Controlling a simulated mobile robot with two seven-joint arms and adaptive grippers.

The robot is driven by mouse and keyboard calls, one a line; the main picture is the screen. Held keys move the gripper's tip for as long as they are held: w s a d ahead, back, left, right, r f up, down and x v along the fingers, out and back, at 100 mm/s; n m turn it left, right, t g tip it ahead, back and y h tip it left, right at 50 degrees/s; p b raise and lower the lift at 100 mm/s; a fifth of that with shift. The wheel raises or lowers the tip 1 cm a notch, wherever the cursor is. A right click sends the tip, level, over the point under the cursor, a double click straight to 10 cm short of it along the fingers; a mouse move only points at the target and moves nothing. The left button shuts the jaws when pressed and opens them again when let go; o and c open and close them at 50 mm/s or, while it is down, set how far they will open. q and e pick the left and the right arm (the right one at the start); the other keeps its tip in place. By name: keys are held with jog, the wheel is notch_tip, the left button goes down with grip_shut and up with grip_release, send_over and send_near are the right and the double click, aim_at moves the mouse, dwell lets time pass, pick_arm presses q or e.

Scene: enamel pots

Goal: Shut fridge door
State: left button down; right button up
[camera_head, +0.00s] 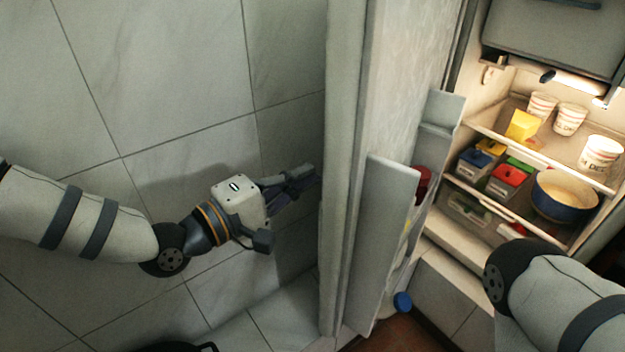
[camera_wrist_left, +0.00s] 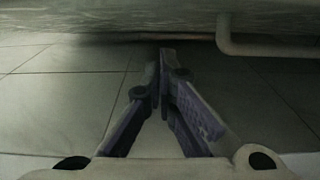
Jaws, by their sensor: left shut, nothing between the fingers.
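The fridge door (camera_head: 345,170) stands wide open, seen nearly edge-on in the middle of the head view, with its shelved inner side facing right. The lit fridge interior (camera_head: 520,150) shows at the right. My left gripper (camera_head: 308,178) is shut and empty, on the outer side of the door, with its fingertips close to the door. I cannot tell whether they touch it. In the left wrist view the shut fingers (camera_wrist_left: 165,75) point towards a pale surface across the top, with a bar-shaped handle (camera_wrist_left: 270,48) on it. My right arm shows at the lower right; its gripper is out of view.
Door bins (camera_head: 385,230) on the door's inner side hold a red item and a blue-capped bottle (camera_head: 403,301). Fridge shelves hold cups (camera_head: 570,119), boxes and a blue bowl (camera_head: 566,195). A dark pot-like object (camera_head: 180,347) is at the bottom edge.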

pick_arm(q)
jog(key=shift+s+d+r, duration=0.1)
jog(key=shift+s+d, duration=0.7)
jog(key=shift+d, duration=0.2)
